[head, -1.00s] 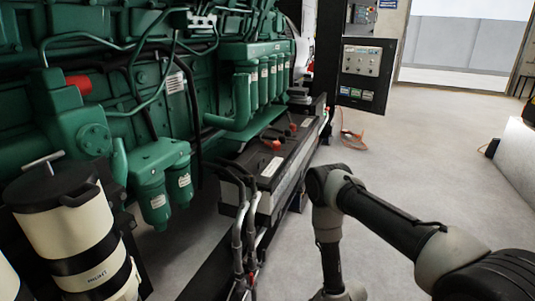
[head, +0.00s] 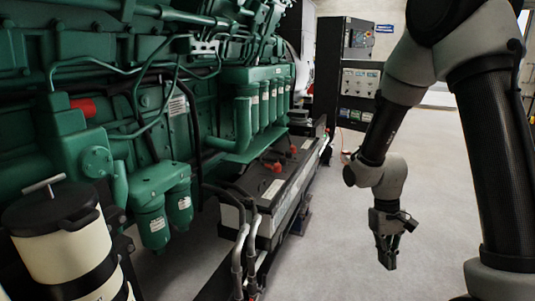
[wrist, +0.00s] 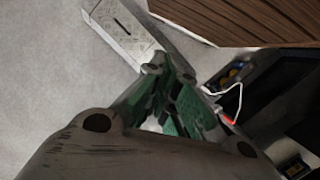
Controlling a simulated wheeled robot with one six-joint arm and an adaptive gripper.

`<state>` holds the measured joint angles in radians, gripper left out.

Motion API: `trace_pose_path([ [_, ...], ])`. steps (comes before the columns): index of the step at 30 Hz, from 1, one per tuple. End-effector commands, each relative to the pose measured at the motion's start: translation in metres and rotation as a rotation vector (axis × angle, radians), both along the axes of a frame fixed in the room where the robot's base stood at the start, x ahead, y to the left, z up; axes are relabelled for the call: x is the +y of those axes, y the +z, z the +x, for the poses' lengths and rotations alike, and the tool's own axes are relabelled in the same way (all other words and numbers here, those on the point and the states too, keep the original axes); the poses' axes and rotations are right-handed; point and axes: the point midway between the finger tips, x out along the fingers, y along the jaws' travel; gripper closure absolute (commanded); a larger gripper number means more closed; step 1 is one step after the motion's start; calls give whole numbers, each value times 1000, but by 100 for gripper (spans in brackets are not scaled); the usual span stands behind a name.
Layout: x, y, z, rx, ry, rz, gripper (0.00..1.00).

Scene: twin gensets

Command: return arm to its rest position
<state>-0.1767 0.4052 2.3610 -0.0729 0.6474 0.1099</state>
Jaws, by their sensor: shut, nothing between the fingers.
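My gripper (head: 388,262) hangs at the end of my folded arm in the right half of the head view, pointing down over the bare floor. Its fingers are closed together and hold nothing. It is apart from the engine and the batteries. In the wrist view the fingers (wrist: 160,72) meet near the middle of the picture. My upper arm fills the right side of the head view and hides part of the doorway behind it.
A green engine (head: 205,130) with filters fills the left. Black batteries (head: 262,192) lie low beside it. A cream canister (head: 65,245) stands front left and a control cabinet (head: 358,80) at the back. Grey floor (head: 330,240) is clear between batteries and arm.

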Motion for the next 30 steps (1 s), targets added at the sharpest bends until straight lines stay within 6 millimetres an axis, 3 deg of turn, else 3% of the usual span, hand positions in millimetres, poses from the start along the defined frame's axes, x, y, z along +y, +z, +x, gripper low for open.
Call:
trace_pose_path([
  [1,-4,24,-8,-10,3,7,100],
  [3,-9,51,-21,-13,8,16,100],
  [12,-24,145,-79,-118,-18,61,100],
  [24,-40,230,-120,-501,-91,101,100],
  [30,-45,255,-128,-623,-109,102,100],
])
